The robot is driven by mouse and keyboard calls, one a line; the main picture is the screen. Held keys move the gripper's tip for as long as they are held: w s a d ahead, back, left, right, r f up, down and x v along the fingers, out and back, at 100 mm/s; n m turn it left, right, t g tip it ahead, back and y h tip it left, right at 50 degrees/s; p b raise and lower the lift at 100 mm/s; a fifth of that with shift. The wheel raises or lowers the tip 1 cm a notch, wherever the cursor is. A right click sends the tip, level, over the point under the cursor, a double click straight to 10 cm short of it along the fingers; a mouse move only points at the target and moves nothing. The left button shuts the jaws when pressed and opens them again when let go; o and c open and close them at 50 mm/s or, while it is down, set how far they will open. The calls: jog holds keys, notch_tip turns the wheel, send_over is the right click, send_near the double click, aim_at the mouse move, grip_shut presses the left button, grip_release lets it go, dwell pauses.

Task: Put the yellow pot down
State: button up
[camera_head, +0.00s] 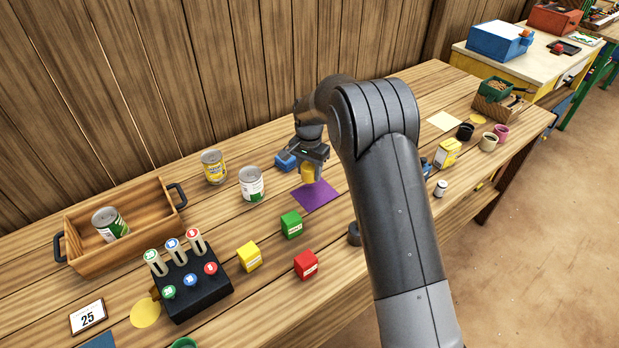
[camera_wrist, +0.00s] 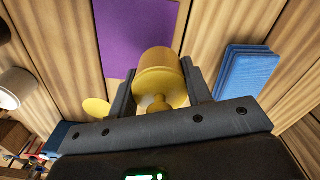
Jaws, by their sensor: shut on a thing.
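My gripper (camera_head: 311,160) is shut on the yellow pot (camera_head: 308,174). In the wrist view the pot (camera_wrist: 160,75) sits between the two fingers, with a small knob toward the palm. The purple mat (camera_head: 318,197) is a flat square on the table, just below and in front of the pot. In the wrist view the pot overlaps an edge of the mat (camera_wrist: 136,38). I cannot tell whether the pot's base touches anything.
A blue block (camera_head: 286,161) lies close beside my gripper. A white-labelled can (camera_head: 251,184) and a yellow can (camera_head: 214,167) stand to the left. Green (camera_head: 291,224), yellow (camera_head: 249,257) and red (camera_head: 306,265) boxes stand in front. A wooden crate (camera_head: 88,257) is far left.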

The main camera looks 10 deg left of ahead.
aim_at(309, 178)
jog(key=shift+f, duration=1.6)
jog(key=shift+f, duration=0.2)
jog(key=o, duration=1.2)
